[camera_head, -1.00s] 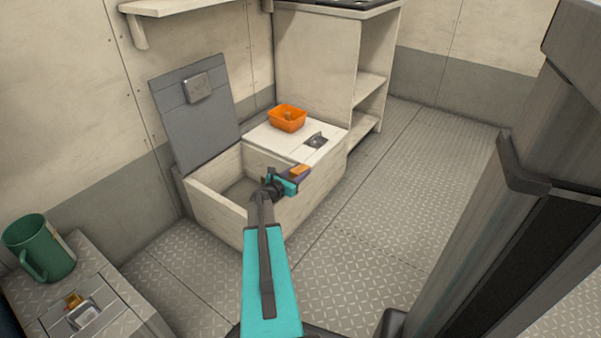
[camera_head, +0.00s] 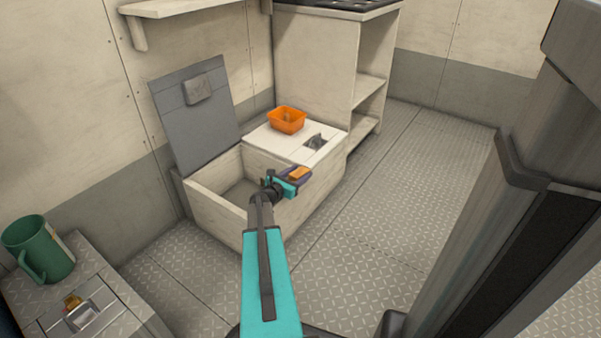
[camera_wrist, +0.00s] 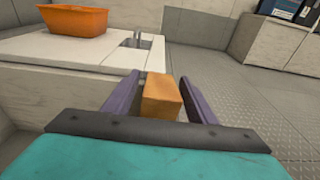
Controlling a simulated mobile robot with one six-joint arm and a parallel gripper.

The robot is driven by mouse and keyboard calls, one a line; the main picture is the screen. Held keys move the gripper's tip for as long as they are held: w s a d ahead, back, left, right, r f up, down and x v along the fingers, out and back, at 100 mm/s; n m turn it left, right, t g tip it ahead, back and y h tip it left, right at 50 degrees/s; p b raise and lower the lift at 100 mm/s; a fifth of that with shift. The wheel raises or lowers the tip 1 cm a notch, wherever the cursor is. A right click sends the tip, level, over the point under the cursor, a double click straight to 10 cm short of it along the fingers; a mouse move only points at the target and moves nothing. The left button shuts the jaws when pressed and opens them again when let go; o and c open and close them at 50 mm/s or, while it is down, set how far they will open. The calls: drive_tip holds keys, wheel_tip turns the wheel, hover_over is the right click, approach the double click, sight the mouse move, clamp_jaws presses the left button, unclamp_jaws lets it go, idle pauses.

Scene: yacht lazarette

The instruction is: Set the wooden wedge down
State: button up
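The wooden wedge (camera_head: 299,173) is a small orange-brown block held between the fingers of my gripper (camera_head: 297,176). In the wrist view the wedge (camera_wrist: 160,97) sits between the two purple fingers of my gripper (camera_wrist: 160,90), close against both. My gripper is held in front of the pale wooden locker box (camera_head: 216,208), near its right front side and lower than the white top in the wrist view's background. The underside of the wedge and what lies directly beneath it are hidden.
The locker's grey lid (camera_head: 193,115) stands open against the wall. A shelf unit (camera_head: 318,60) stands behind. A green mug (camera_head: 40,250) is at left. The floor at right is clear.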

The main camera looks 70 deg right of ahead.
drive_tip(key=shift+f, duration=0.6)
drive_tip(key=shift+r+p, duration=0.4)
drive_tip(key=shift+r, duration=0.1)
drive_tip(key=p+v, duration=0.3)
drive_tip(key=v, duration=0.9)
drive_tip(key=shift+r, duration=0.2)
